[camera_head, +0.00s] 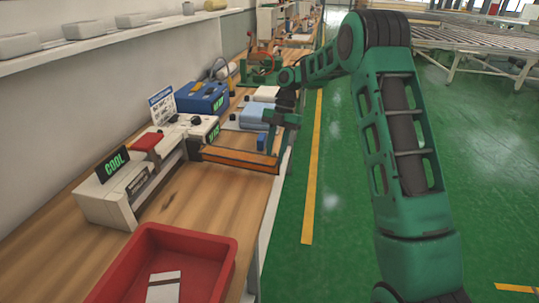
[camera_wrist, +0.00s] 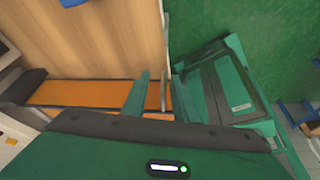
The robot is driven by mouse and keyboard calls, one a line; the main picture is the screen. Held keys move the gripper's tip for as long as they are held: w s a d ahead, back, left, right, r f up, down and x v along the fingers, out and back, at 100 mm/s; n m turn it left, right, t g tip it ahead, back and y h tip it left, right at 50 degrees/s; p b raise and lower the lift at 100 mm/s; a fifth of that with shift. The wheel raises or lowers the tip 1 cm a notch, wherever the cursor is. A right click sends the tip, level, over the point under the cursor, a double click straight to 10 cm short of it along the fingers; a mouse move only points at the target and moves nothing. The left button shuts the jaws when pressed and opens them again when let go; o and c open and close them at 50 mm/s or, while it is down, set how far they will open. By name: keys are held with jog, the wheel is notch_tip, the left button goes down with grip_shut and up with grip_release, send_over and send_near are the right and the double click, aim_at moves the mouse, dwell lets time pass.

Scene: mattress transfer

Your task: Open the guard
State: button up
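A long orange bar with dark edges, which looks like the guard (camera_head: 235,156), reaches from the white machine (camera_head: 108,203) across the wooden bench to its right edge. It also shows as an orange strip in the wrist view (camera_wrist: 80,94). My gripper (camera_head: 272,143) points down at the right end of the bar. In the wrist view its fingers (camera_wrist: 150,92) lie over that end, with orange visible between them. They look apart; whether either touches the bar cannot be told.
A red bin (camera_head: 225,262) stands on the near bench. A COOL sign (camera_head: 112,164), a red block (camera_head: 146,142) and a blue case (camera_head: 204,97) stand along the wall side. Beyond my gripper are more bench items. Green floor (camera_head: 335,180) lies right of the bench.

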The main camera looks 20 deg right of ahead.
jog(key=shift+d+r, duration=0.1)
jog(key=v, duration=1)
jog(key=shift+w+r, duration=0.2)
jog(key=shift+r, duration=0.1)
jog(key=s+d+r+m+t+h, duration=0.1)
jog(key=s+d+r+m, duration=0.15)
jog(key=s+m, duration=0.8)
jog(key=s+d+r+m+t+h, duration=0.1)
jog(key=s+d+r+m, duration=0.15)
jog(key=s+m, duration=0.8)
jog(key=s+d+f+m, duration=0.2)
jog(key=s+m, duration=0.2)
jog(key=s, duration=0.4)
jog(key=s+d+f+m, duration=0.2)
jog(key=s+m, duration=0.2)
jog(key=s, duration=0.5)
jog(key=s+d+f+m+t+h, duration=0.1)
jog(key=s+d+f+m, duration=0.1)
jog(key=s, duration=0.7)
jog(key=shift+f+m, duration=0.45)
jog(key=shift+m, duration=0.65)
